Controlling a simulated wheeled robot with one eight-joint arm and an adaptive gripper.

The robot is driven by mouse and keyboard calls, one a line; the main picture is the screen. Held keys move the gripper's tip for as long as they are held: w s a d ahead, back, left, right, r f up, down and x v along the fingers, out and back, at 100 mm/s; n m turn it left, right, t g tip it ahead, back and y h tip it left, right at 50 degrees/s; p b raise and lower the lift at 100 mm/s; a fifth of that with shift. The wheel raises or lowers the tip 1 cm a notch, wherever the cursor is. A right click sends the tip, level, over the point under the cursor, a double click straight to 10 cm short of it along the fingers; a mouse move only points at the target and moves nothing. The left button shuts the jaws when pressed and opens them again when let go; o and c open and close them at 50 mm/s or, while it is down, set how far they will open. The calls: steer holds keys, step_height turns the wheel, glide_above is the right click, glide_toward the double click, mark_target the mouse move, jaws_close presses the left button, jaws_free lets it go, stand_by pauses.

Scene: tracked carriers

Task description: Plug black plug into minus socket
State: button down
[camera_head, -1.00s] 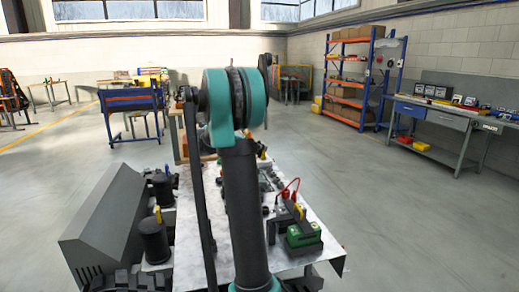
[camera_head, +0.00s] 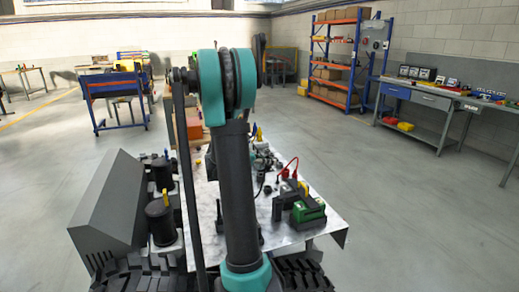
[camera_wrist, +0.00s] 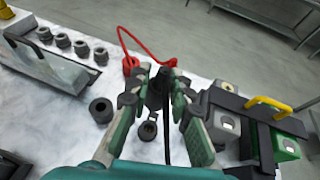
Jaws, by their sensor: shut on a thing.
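In the wrist view my gripper (camera_wrist: 155,88) is shut on a black plug (camera_wrist: 157,96), which is partly hidden between the green and black fingers. A thin black cable (camera_wrist: 166,135) runs down from it. A red lead (camera_wrist: 124,40) arcs behind the fingers, from a red plug (camera_wrist: 131,66) to another red end (camera_wrist: 169,63) by the right finger. To the right is a green and black unit with square openings (camera_wrist: 228,124) and a yellow handle (camera_wrist: 268,104). I cannot tell which opening is the minus socket. In the head view my arm hides the gripper; the green unit (camera_head: 307,212) shows at right.
A black ring-shaped part (camera_wrist: 148,130) and a round black part (camera_wrist: 101,110) lie on the pale metal top (camera_wrist: 75,135). In the head view, dark cylinders (camera_head: 161,222) stand left of my arm.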

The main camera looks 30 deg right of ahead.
steer(key=shift+s+a+f, duration=0.1)
steer(key=shift+s+f, duration=0.2)
steer(key=shift+f, duration=2.85)
steer(key=shift+f, duration=0.4)
steer(key=shift+s+f, duration=0.1)
steer(key=shift+f, duration=0.5)
steer(key=shift+f, duration=0.1)
stand_by(0.6)
steer(key=shift+f, duration=0.45)
